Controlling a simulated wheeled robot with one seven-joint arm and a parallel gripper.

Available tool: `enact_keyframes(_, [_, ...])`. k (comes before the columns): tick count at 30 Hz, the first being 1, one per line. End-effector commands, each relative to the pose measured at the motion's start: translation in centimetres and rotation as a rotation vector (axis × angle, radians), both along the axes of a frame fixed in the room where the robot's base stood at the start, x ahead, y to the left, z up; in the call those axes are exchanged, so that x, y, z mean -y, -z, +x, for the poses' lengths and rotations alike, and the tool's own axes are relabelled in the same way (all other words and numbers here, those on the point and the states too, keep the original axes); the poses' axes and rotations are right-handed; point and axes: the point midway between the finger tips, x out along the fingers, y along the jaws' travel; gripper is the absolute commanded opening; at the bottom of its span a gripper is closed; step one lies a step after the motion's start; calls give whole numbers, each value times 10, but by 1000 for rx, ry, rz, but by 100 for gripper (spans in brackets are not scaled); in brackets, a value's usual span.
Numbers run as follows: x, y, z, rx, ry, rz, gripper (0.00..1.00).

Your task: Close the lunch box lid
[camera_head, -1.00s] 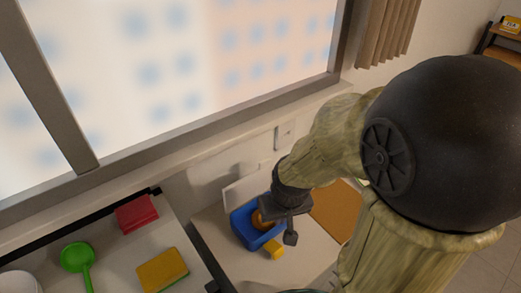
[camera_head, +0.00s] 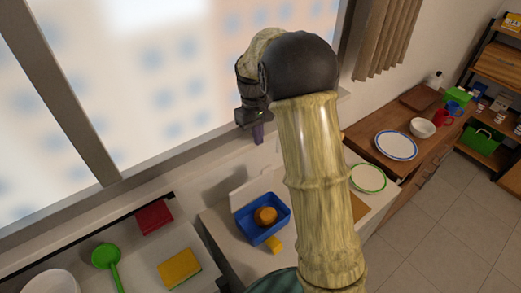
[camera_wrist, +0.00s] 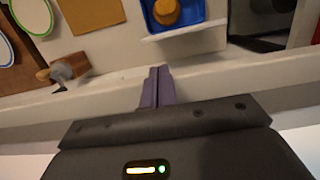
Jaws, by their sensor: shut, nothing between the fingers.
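The lunch box is a blue tray (camera_head: 285,220) on the white counter in the head view. A round orange-brown food item (camera_head: 265,215) sits in it. Its white lid (camera_head: 252,188) stands open along the back edge, on the window side. In the wrist view the blue box (camera_wrist: 205,12) is at the top, with the lid (camera_wrist: 185,33) seen nearly edge-on below it. My gripper (camera_head: 258,140) is up in front of the window, above and behind the box, clear of the lid. Its purple fingers (camera_wrist: 155,85) are shut and empty in the wrist view.
A yellow block (camera_head: 274,244) lies just in front of the box. A brown board (camera_head: 358,207) is to the right, partly behind my arm. A green-rimmed plate (camera_head: 368,178) lies beyond it. The window wall closes off the back of the counter.

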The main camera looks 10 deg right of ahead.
Motion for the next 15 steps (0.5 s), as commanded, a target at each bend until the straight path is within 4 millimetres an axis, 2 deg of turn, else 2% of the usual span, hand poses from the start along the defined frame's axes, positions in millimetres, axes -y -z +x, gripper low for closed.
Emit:
enact_keyframes(3, [-1, -5, 6, -16, -16, -3, 0])
enact_keyframes(15, [-1, -1, 6, -16, -17, -2, 0])
